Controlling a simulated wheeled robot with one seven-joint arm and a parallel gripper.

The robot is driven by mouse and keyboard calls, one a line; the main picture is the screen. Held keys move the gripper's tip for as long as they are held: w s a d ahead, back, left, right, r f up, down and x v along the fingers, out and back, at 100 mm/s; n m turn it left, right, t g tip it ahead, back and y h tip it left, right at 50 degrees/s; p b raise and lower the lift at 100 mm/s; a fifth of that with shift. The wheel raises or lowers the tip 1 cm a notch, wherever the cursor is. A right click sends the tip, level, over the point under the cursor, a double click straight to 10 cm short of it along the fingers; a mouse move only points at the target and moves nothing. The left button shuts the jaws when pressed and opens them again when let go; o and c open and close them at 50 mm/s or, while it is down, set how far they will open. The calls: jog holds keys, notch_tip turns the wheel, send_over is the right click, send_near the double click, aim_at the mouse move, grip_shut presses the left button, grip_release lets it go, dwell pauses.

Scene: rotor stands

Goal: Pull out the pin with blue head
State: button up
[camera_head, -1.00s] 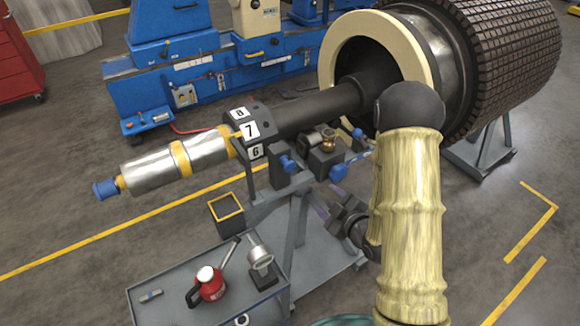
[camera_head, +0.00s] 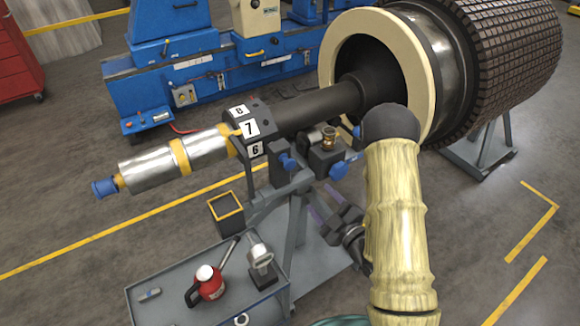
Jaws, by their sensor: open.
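Several blue-headed parts sit around the dark stand under the shaft: one blue head (camera_head: 288,162) on the upright block below the number ring, another blue head (camera_head: 338,170) to its right, and a third (camera_head: 357,131) beside my forearm. I cannot tell which one is the pin. A brass fitting (camera_head: 329,138) stands on the block between them. My gripper (camera_head: 337,219) is dark, open and empty. It appears below the blue heads, apart from them, partly hidden by my pale-sleeved forearm.
The number ring (camera_head: 251,129) and silver shaft end (camera_head: 150,170) extend left. The large rotor (camera_head: 505,60) is at upper right. An open square box (camera_head: 226,207) sits on the stand. A grey cart (camera_head: 165,281) carries a red can (camera_head: 208,287).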

aim_at(291, 166)
jog(key=p+x, duration=0.2)
jog(key=x, duration=1.4)
jog(key=shift+w+a, duration=0.2)
jog(key=shift+w, duration=0.05)
